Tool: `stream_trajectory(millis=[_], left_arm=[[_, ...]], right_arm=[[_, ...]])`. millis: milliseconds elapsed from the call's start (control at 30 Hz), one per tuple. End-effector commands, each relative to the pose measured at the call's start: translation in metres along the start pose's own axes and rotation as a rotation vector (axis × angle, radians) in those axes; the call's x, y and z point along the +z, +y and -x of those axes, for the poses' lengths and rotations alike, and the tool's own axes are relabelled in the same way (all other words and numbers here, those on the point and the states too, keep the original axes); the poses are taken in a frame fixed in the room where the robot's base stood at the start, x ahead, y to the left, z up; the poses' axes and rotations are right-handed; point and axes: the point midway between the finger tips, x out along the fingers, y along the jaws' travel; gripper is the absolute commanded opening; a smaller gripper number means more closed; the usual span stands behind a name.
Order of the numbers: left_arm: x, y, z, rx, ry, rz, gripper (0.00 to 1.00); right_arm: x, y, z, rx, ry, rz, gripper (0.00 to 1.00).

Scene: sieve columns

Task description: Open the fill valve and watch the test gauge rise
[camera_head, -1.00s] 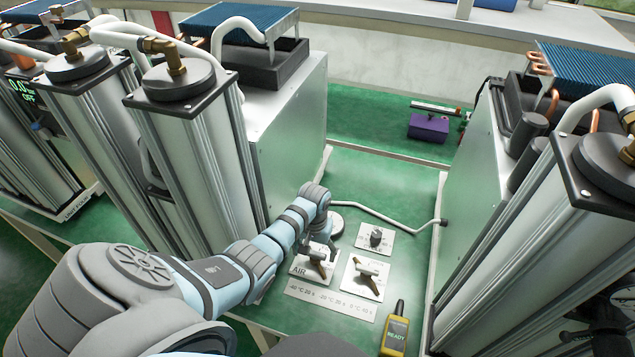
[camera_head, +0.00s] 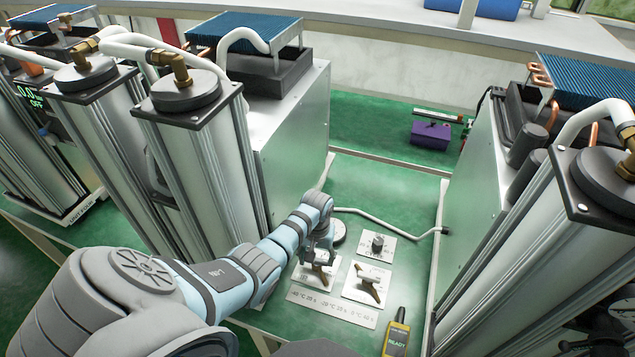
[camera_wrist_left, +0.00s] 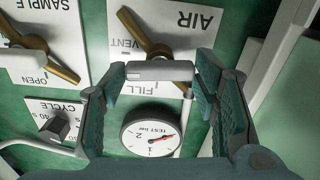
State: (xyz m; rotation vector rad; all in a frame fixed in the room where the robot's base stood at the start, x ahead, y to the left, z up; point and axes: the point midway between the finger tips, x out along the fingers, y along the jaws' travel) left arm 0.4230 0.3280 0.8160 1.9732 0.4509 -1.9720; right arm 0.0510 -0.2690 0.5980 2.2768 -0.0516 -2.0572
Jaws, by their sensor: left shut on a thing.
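The AIR plate (camera_wrist_left: 203,27) is marked VENT and FILL and carries a brass valve lever (camera_wrist_left: 143,32) with a pale grey crossbar (camera_wrist_left: 148,71). My left gripper (camera_wrist_left: 162,78) is shut on this crossbar, one finger at each end. In the head view my left gripper (camera_head: 320,243) is over the AIR plate and partly hides the valve. The round white test gauge (camera_wrist_left: 151,128), marked bar, has a red needle pointing right in the upside-down wrist view; its exact reading is unclear. My right gripper does not show.
The SAMPLE valve (camera_head: 369,287) sits right of the AIR plate, with a cycle knob (camera_head: 377,244) behind it. A yellow handheld meter (camera_head: 397,335) reads READY. Tall metal columns (camera_head: 205,160) and a silver cabinet (camera_head: 300,120) wall in the left side.

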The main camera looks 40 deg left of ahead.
Motion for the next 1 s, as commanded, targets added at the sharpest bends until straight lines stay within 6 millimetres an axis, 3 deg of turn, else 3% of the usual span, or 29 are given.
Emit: stream_trajectory(millis=[433, 1000], left_arm=[[0.001, 0.001, 0.003, 0.001, -0.002, 0.379, 0.27], [-0.001, 0.001, 0.001, 0.002, 0.001, 0.919, 0.27]], right_arm=[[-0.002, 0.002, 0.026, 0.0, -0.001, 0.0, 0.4], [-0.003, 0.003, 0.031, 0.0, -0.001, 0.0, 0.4]])
